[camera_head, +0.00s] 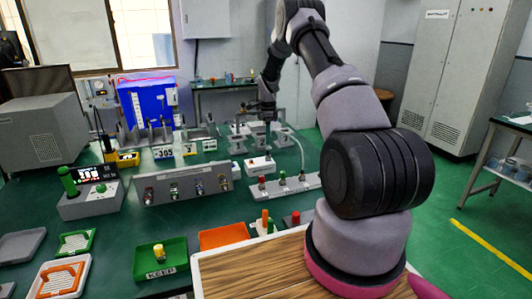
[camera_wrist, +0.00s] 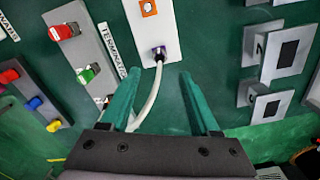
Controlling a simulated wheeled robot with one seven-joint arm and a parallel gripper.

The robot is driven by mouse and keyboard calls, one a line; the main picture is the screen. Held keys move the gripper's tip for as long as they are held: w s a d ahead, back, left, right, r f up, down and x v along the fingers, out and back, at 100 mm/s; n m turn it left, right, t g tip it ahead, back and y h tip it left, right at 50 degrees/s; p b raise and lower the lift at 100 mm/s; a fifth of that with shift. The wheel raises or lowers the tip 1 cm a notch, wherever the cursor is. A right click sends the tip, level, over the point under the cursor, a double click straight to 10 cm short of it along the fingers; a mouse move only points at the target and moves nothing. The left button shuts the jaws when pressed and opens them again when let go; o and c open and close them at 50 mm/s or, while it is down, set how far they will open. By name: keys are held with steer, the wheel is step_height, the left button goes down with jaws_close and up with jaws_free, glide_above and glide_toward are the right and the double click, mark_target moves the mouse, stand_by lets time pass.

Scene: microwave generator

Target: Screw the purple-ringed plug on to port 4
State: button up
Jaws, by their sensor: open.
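The purple-ringed plug (camera_wrist: 158,51) sits at the near end of a white block (camera_wrist: 153,30), with a white cable (camera_wrist: 150,98) trailing from it. My gripper (camera_wrist: 159,76) is open, and its two teal fingers are on either side of the plug and cable in the picture, apart from them. In the head view my gripper (camera_head: 267,113) hangs from the arm above the white block (camera_head: 260,164). A long grey box (camera_head: 183,185) with several front connectors stands left of the block; I cannot read which is port 4.
A strip marked TERMINATION (camera_wrist: 96,50) with red and green caps lies left of the white block in the wrist view. Grey stands with black squares (camera_wrist: 288,52) are at its right. A green tray (camera_head: 160,262) and an orange tray (camera_head: 224,236) lie on the near table.

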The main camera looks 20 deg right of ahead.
mark_target(268, 151)
step_height(268, 151, down, 8)
steer(key=shift+r, duration=0.2)
jaws_close()
